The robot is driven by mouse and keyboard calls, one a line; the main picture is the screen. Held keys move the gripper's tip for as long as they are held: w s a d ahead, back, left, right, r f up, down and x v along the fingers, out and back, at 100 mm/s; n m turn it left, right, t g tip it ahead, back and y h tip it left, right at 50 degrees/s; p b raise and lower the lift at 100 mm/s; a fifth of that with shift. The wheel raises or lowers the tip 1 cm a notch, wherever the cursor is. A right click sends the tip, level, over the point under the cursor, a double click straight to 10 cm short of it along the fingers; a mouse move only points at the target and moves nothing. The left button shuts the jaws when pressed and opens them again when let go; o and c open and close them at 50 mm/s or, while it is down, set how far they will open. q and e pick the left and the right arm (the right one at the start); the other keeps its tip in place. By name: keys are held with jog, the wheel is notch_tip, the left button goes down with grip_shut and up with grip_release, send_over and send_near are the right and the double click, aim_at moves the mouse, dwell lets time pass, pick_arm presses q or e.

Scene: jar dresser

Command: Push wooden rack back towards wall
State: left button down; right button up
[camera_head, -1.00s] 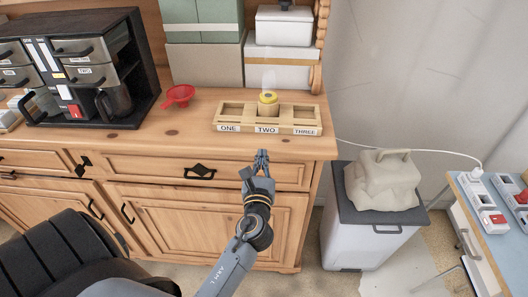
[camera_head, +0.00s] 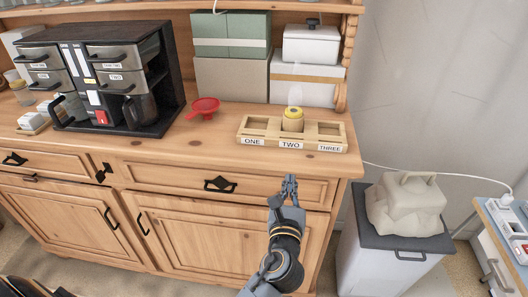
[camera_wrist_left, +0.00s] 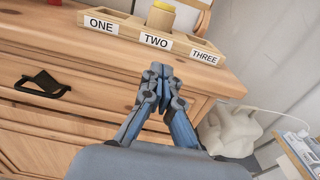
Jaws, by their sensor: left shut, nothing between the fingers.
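The wooden rack (camera_head: 268,143) lies on the dresser top near its front right corner, with three compartments labelled ONE, TWO and THREE. A jar with a yellow lid (camera_head: 293,118) stands in the middle compartment; the outer two look empty. The rack also shows at the top of the left wrist view (camera_wrist_left: 124,37). My left gripper (camera_head: 290,180) is shut and empty, in front of the dresser's drawer front and below the rack, apart from it. In the left wrist view its fingertips (camera_wrist_left: 156,72) point towards the rack's front. My right gripper is not in view.
Boxes (camera_head: 232,80) and a white lidded container (camera_head: 314,44) stand behind the rack. A bin with a clay-coloured lump (camera_head: 404,205) stands right of the dresser.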

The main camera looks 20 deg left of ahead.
aim_at(294, 143)
pick_arm(q)
jog(key=p+x, duration=0.1)
jog(key=x, duration=0.5)
jog(key=p+x, duration=0.1)
jog(key=x, duration=0.5)
jog(key=shift+w+d, duration=0.1)
jog(key=shift+w, duration=0.9)
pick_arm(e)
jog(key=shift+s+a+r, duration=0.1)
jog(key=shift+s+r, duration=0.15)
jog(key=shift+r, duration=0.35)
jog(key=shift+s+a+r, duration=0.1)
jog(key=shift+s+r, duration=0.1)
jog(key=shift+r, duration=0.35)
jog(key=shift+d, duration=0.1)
pick_arm(q)
jog(key=shift+x, duration=1.8)
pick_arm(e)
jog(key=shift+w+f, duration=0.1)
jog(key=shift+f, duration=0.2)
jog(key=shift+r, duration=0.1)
